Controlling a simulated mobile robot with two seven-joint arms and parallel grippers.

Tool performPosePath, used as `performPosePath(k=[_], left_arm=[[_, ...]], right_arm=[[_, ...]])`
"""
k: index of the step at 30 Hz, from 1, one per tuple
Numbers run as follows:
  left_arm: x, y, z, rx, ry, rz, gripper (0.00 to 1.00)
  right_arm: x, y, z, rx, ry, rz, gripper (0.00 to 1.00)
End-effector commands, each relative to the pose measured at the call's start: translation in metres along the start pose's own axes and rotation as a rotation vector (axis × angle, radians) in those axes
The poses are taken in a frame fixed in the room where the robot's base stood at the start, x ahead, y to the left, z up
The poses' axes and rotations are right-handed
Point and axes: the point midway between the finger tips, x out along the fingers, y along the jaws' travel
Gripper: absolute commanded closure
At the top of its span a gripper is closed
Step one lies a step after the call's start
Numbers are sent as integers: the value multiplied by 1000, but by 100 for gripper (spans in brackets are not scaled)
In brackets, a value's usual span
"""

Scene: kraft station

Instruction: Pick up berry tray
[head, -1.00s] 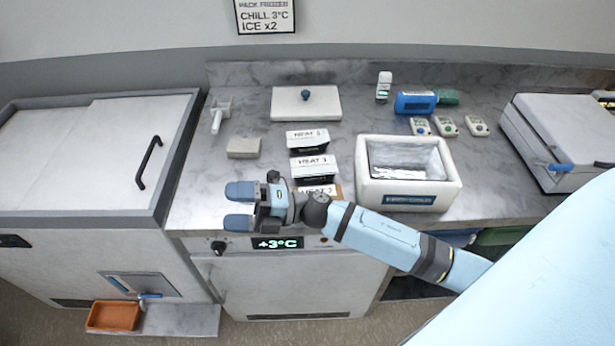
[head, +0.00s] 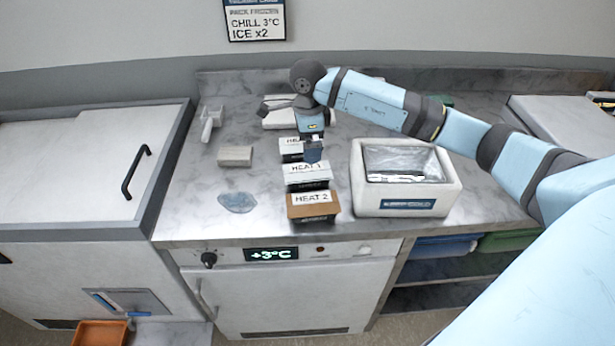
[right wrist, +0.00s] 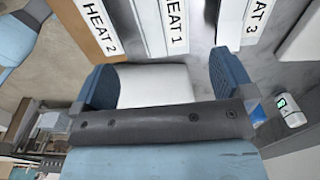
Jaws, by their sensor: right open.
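No tray marked as berry can be made out. Three labelled boxes stand in a row on the counter: HEAT 2 (head: 314,208), brown and nearest, HEAT 1 (head: 307,173), and a partly covered one (head: 290,148) behind it. The right wrist view shows their labels HEAT 2 (right wrist: 98,28), HEAT 1 (right wrist: 176,25) and HEAT 3 (right wrist: 256,20). My right gripper (head: 313,152) points down at the row's rear. Its blue fingers (right wrist: 165,80) are apart; a white surface shows between them, and contact cannot be told. My left gripper is out of view.
A white insulated box (head: 405,202) with a silvery inside stands right of the row. A clear pouch (head: 237,202), a beige block (head: 235,156) and a white scoop (head: 210,122) lie left. An orange tray (head: 100,333) sits low at left.

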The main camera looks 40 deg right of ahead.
Motion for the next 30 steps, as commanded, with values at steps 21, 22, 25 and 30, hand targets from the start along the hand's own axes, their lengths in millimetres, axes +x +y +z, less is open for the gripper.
performPosePath(k=[21,22,25,30], left_arm=[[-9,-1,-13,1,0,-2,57],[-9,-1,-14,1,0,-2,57],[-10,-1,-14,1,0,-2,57],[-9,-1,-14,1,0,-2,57]], right_arm=[[88,-3,2,1,-4,5,0],[92,-3,2,0,-4,4,0],[102,-4,2,1,-4,3,0],[103,-4,2,0,-5,1,0]])
